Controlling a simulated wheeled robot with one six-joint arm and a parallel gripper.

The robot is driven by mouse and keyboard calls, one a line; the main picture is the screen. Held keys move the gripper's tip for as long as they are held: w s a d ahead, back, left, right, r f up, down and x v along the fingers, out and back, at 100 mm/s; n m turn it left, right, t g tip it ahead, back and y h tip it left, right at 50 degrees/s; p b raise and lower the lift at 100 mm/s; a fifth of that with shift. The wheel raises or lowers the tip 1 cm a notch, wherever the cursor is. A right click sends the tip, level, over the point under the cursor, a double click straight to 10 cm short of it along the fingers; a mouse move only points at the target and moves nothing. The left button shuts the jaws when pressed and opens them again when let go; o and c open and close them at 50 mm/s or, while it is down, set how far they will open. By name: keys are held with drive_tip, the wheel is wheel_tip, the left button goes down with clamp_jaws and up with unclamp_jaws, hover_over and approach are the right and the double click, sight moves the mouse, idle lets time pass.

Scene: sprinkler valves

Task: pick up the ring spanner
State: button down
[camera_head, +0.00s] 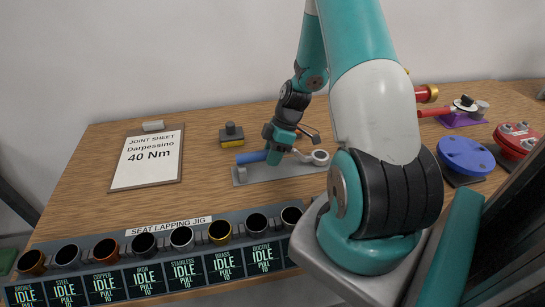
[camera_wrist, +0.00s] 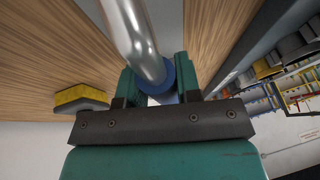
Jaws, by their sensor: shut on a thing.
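The ring spanner has a blue handle (camera_head: 252,157) and a metal ring end (camera_head: 320,157). It lies along a grey rest plate (camera_head: 285,172) in the middle of the table. My gripper (camera_head: 275,156) points down and is shut on the spanner at the handle. In the wrist view, the metal shank (camera_wrist: 143,38) and a blue part of the handle pass between the fingers (camera_wrist: 157,88). I cannot tell whether the spanner touches the plate or is slightly above it. The gripper hides part of the handle and shank.
A seat lapping jig (camera_head: 168,227) with several cups spans the front edge. A blue flange (camera_head: 466,155) and red flange (camera_head: 515,140) are at right.

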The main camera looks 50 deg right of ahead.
wheel_tip(320, 180, up, 20)
drive_tip(key=b, duration=0.1)
drive_tip(key=shift+f+b, duration=0.25)
drive_tip(key=shift+b, duration=0.05)
drive_tip(key=shift+r, duration=0.1)
drive_tip(key=shift+s+r+p, duration=0.1)
drive_tip(key=shift+r+p, duration=1.6)
drive_tip(key=shift+r, duration=0.2)
